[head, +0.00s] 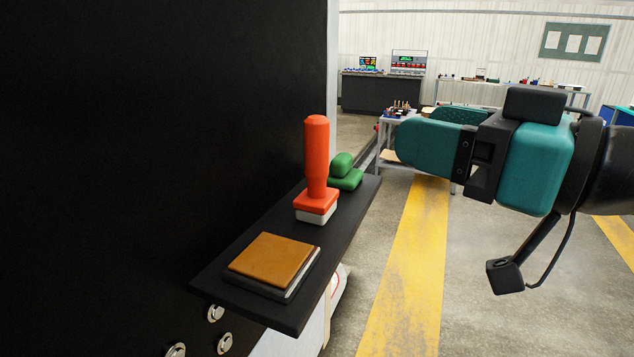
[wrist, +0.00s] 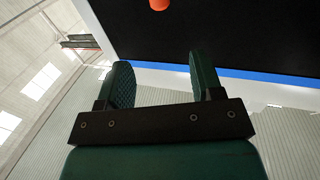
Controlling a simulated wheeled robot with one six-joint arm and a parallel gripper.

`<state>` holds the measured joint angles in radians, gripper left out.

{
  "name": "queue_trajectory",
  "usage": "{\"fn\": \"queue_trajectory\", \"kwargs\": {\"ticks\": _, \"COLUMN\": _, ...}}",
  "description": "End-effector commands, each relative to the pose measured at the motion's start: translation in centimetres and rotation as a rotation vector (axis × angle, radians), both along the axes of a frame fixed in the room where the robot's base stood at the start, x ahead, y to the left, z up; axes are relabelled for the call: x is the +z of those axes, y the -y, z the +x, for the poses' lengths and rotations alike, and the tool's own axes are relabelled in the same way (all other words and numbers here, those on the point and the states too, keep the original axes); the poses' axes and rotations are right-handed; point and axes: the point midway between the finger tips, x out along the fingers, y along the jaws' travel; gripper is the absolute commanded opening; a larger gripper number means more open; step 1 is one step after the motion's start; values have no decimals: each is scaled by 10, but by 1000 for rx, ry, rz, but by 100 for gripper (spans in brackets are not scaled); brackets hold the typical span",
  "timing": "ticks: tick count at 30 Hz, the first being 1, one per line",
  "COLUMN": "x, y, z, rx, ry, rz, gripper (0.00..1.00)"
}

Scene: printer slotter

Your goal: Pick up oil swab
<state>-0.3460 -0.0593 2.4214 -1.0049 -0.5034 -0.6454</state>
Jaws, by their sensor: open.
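A black shelf (head: 222,281) juts from a tall black panel and carries three things. An orange upright handle on a block with a whitish pad (head: 316,165) stands at its middle. A smaller green knobbed piece (head: 346,175) sits just behind it. I cannot tell for certain which is the oil swab. My teal gripper (head: 425,128) is open and empty, right of the shelf and apart from it, at about the height of the orange handle. In the wrist view the gripper (wrist: 160,70) has clear space between its fingers, and an orange tip (wrist: 158,4) shows at the top edge.
A tan-topped flat block (head: 272,260) lies at the near end of the shelf. The tall black panel (head: 150,150) closes off the left. Round silver knobs (head: 215,313) sit below the shelf. The floor (head: 410,280) right of the shelf is open, and benches stand far behind.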

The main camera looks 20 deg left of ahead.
Motion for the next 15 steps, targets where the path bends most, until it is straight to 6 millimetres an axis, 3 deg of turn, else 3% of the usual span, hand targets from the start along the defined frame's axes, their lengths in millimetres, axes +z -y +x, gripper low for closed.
{"fn": "queue_trajectory", "kwargs": {"ticks": 9, "x": 5, "y": -66, "z": 25, "rx": 6, "ry": -7, "rz": -6, "gripper": 60}}
{"fn": "queue_trajectory", "kwargs": {"ticks": 15, "x": 2, "y": -92, "z": 37, "rx": 2, "ry": -5, "rz": -6, "gripper": 60}}
